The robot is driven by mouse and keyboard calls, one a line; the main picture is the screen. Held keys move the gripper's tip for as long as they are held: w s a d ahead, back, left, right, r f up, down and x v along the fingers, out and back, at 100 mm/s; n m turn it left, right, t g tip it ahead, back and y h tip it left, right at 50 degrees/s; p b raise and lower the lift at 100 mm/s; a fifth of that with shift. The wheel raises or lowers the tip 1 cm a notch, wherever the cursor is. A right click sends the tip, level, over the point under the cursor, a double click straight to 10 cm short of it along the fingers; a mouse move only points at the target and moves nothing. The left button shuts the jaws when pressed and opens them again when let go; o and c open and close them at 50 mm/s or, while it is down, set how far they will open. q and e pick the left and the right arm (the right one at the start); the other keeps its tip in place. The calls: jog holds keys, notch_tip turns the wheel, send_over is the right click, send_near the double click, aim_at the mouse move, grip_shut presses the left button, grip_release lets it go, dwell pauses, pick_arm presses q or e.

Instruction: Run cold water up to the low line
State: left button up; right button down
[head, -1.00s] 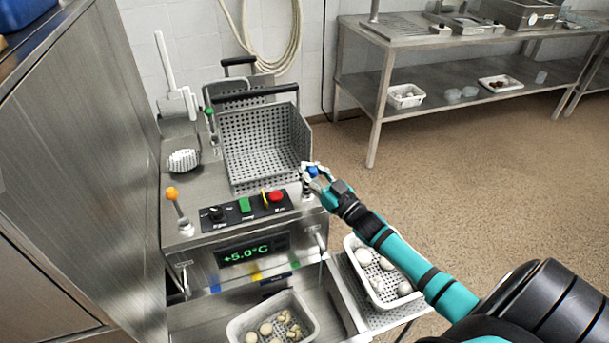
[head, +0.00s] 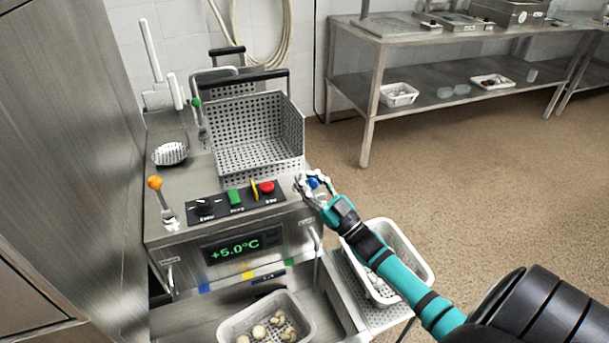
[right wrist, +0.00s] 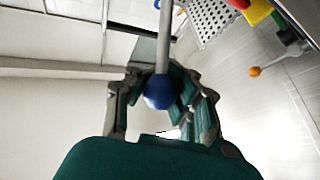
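The steel machine (head: 170,240) has a blue-knobbed lever (head: 313,182) at the right of its panel and an orange-knobbed lever (head: 155,183) at the left. My right gripper (head: 314,184) is around the blue knob; in the right wrist view its fingers close in on both sides of the blue ball (right wrist: 160,92). The display (head: 238,248) reads +5.0°C. The open basin (head: 190,320) below has blue (head: 204,288), yellow (head: 247,275) and green (head: 289,262) marks along its back edge. I cannot make out water in it. My left gripper is not in view.
A white perforated basket (head: 225,325) with pale round pieces sits in the basin. Another white basket (head: 420,262) stands right of it, partly behind my arm. A large perforated basket (head: 297,125) stands behind the panel. A steel table (head: 365,100) is at the back right.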

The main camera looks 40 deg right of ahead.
jog(key=shift+s+d+f, duration=0.1)
jog(key=shift+d, duration=0.2)
jog(key=c, duration=1.3)
grip_release()
jog(key=shift+s+d, duration=0.2)
jog(key=shift+d, duration=0.05)
jog(key=shift+o, duration=1.4)
jog(key=shift+a, duration=0.1)
jog(key=shift+a, duration=0.1)
jog(key=shift+s+f, duration=0.2)
jog(key=shift+s, duration=0.2)
jog(key=v, duration=1.1)
